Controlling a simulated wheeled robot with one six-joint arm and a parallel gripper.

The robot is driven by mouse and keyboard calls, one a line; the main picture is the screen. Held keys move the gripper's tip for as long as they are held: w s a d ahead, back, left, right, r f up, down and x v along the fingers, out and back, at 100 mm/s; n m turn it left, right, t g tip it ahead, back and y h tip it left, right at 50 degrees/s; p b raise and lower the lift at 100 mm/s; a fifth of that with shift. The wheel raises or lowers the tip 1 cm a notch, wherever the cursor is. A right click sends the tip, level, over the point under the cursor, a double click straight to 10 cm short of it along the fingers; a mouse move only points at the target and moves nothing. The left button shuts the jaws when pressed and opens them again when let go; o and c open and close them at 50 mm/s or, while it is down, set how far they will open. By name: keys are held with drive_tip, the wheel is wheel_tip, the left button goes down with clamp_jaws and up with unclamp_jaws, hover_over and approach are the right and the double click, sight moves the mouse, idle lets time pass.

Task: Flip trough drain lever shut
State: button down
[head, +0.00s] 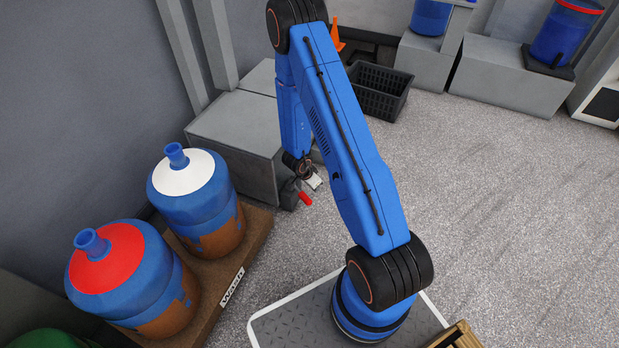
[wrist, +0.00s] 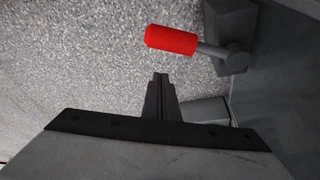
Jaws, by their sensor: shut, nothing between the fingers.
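The drain lever has a red grip on a grey rod. In the wrist view the red grip (wrist: 171,40) lies near the top middle, and its rod runs right to a round pivot on a grey block (wrist: 229,35). In the head view the red grip (head: 305,198) shows at the front corner of the grey trough block (head: 235,128). My gripper (wrist: 160,77) is shut and empty, its tips just short of the red grip in the wrist picture, with a visible gap. In the head view my gripper (head: 316,183) is small beside the red grip.
A black crate (head: 380,90) and an orange cone (head: 336,35) are behind my arm. Grey floor to the right is clear.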

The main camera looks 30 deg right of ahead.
drive_tip(key=v, duration=1)
drive_tip(key=shift+w, duration=0.2)
drive_tip(key=shift+d+r, duration=0.1)
drive_tip(key=shift+d, duration=0.05)
